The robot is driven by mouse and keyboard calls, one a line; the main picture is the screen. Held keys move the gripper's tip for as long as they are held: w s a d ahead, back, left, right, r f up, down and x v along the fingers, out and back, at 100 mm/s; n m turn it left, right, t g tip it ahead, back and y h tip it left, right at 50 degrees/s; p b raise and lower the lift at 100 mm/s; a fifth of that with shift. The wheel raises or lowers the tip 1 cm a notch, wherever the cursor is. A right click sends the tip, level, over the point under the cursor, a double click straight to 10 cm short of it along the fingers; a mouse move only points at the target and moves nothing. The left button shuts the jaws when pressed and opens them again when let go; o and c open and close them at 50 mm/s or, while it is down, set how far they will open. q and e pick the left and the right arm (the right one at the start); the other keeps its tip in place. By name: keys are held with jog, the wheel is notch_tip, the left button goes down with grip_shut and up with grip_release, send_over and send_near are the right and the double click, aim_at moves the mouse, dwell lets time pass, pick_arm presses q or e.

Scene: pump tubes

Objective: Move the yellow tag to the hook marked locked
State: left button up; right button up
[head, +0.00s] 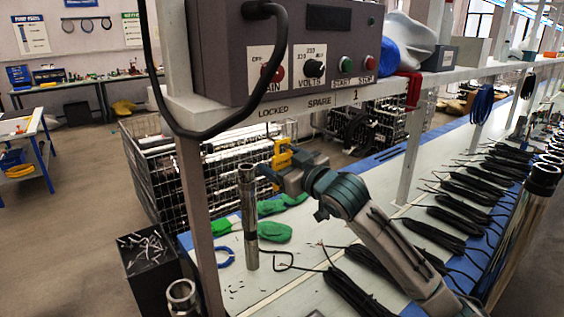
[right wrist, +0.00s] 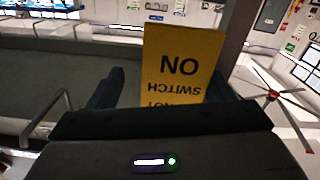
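The yellow tag (head: 281,156) is upright below the shelf edge, near the LOCKED label (head: 273,111); SPARE (head: 319,102) and 1 (head: 355,96) are further right. My right gripper (head: 284,172) is at the tag, its arm coming from the lower right. The fingers stand apart, with a gap beside the left one. The tag's lower end is hidden by the gripper body. The hooks are too small to make out clearly. My left gripper is out of view.
A grey control box (head: 290,50) with a hanging black cable sits on the shelf above. A metal tube (head: 249,215) stands upright just left of my right gripper. Green gloves (head: 274,232) and black cable bundles (head: 350,290) lie on the bench.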

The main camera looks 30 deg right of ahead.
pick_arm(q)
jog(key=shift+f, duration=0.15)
pick_arm(e)
jog(key=shift+s, duration=0.1)
jog(key=shift+s+d+f+b, duration=0.1)
jog(key=shift+s+f+b, duration=0.05)
jog(key=shift+s+b, duration=0.4)
pick_arm(q)
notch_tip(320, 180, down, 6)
jog(key=b, duration=0.6)
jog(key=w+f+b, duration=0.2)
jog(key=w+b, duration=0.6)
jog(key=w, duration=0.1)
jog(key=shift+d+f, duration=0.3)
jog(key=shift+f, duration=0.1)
pick_arm(e)
jog(key=s, duration=0.9)
jog(key=shift+s+d, duration=0.25)
jog(key=shift+d, duration=0.1)
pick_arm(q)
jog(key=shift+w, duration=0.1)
